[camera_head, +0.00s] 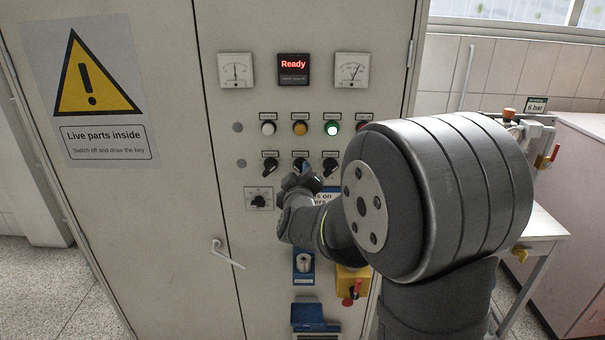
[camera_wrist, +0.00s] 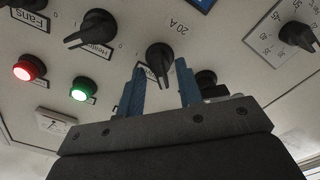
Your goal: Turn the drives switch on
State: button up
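A row of black rotary switches is on the grey cabinet door. My gripper (camera_head: 304,172) is at the second switch from the left in the head view and partly covers it. In the wrist view my gripper (camera_wrist: 160,65) has two blue fingers apart, one on each side of a black knob (camera_wrist: 158,53). Gaps show between the knob and the fingers, so no firm grip is visible. The neighbouring switches are labelled Heating (camera_wrist: 97,27) and Fans (camera_wrist: 28,4).
Above the switches are a lit green lamp (camera_head: 332,128), white and amber lamps, and a red lamp (camera_wrist: 29,67). A display (camera_head: 293,67) reads Ready. A dial (camera_head: 259,200) and a door handle (camera_head: 227,254) are lower left. Another black switch (camera_wrist: 206,78) sits close beside my right finger.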

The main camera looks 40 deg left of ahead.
jog(key=shift+w+a, duration=0.25)
jog(key=shift+w, duration=0.05)
jog(key=shift+c, duration=0.4)
grip_shut()
